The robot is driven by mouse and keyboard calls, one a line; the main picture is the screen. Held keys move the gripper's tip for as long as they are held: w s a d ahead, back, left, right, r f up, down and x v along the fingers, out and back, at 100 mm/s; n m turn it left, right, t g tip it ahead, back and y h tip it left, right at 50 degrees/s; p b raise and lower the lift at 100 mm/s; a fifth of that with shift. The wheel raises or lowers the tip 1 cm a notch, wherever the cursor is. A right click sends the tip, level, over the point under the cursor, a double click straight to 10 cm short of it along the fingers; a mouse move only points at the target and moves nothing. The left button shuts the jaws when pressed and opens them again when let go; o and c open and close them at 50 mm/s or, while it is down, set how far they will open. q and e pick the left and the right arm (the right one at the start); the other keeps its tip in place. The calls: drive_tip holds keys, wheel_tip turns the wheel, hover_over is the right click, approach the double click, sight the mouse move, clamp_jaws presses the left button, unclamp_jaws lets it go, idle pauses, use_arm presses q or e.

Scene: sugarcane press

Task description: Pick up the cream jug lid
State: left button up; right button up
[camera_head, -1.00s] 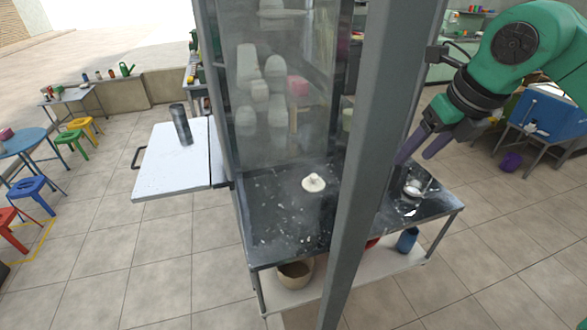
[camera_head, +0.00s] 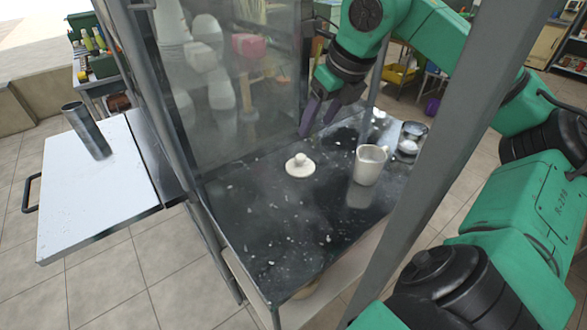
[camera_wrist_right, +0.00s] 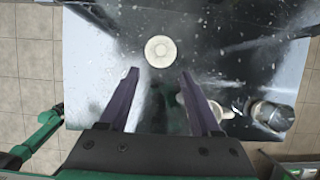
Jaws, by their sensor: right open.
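The cream jug lid (camera_head: 299,166), a round cream disc with a knob, lies on the dark speckled tabletop. It also shows in the right wrist view (camera_wrist_right: 160,51), just beyond the fingertips and roughly centred between them. The cream jug (camera_head: 369,166) stands upright to the right of the lid, apart from it. My right gripper (camera_head: 318,118) is open and empty, pointing down above the table, behind and slightly right of the lid. Its purple fingers (camera_wrist_right: 158,76) show apart in the wrist view, not touching the lid. My left gripper is not in view.
A glass jar with a metal lid (camera_head: 411,138) stands right of the jug. A grey post (camera_head: 440,130) crosses in front of the table's right side. A white side table (camera_head: 90,195) holds a dark cylinder (camera_head: 87,131).

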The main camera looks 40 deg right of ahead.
sight(301, 156)
drive_tip(key=x, duration=1.2)
drive_tip(key=shift+w+d+f, duration=0.1)
drive_tip(key=shift+d+f, duration=0.1)
drive_tip(key=shift+f, duration=0.15)
clamp_jaws()
